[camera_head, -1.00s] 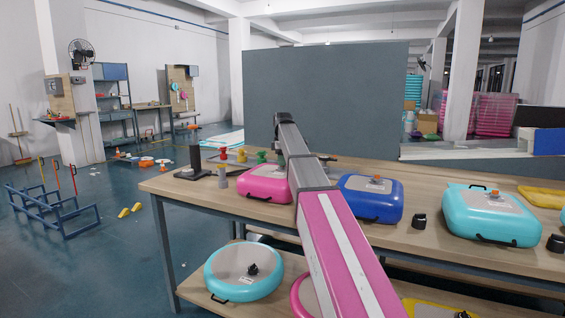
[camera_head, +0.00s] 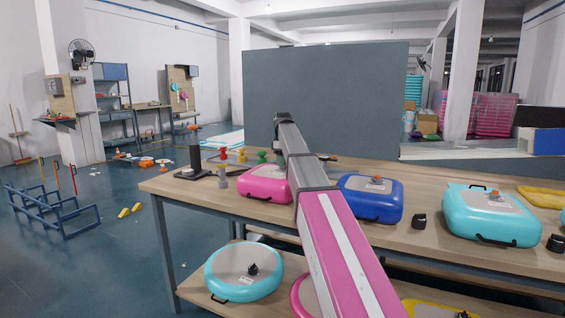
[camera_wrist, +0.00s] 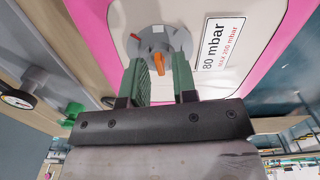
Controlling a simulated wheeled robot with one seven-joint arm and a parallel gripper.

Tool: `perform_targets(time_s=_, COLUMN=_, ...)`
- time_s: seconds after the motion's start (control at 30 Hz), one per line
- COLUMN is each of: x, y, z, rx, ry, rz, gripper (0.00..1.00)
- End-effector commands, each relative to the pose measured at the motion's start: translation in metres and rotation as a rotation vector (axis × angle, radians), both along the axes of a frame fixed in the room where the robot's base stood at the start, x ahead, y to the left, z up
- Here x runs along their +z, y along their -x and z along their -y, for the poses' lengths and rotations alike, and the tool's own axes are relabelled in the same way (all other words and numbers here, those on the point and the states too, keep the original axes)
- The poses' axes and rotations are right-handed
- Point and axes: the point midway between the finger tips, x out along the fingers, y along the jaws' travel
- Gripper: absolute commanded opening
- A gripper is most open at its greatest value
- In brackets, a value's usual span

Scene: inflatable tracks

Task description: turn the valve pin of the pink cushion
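The pink cushion (camera_head: 264,184) lies on the bench in the head view, partly hidden behind my arm. In the wrist view the pink cushion (camera_wrist: 95,32) shows its pale top panel, a label reading 80 mbar and a round grey valve (camera_wrist: 149,41). An orange valve pin (camera_wrist: 159,65) sits on the valve. My gripper (camera_wrist: 158,60) is open, with one green finger on each side of the pin. Gaps show between the pin and both fingers. In the head view my gripper is hidden by the arm.
A blue cushion (camera_head: 370,198) lies right of the pink one, and a turquoise cushion (camera_head: 490,215) farther right. Small red and green pieces stand behind the pink cushion. A dark gauge (camera_wrist: 20,98) shows at left in the wrist view.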

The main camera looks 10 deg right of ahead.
Motion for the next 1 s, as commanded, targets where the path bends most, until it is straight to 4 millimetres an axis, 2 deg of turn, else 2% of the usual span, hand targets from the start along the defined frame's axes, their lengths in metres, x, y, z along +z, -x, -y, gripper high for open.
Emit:
perform_targets(time_s=0.3, x=0.001, y=0.0, z=0.0, rx=0.001, ry=0.0, rz=0.0, gripper=0.33)
perform_targets(time_s=0.43, x=0.01, y=-0.001, z=0.0, rx=0.001, ry=0.0, rz=0.001, gripper=0.33)
perform_targets(time_s=0.8, x=0.076, y=-0.002, z=0.0, rx=0.001, ry=0.0, rz=0.002, gripper=0.33)
perform_targets(time_s=1.0, x=0.1, y=-0.001, z=0.0, rx=0.0, ry=0.0, rz=0.0, gripper=0.33)
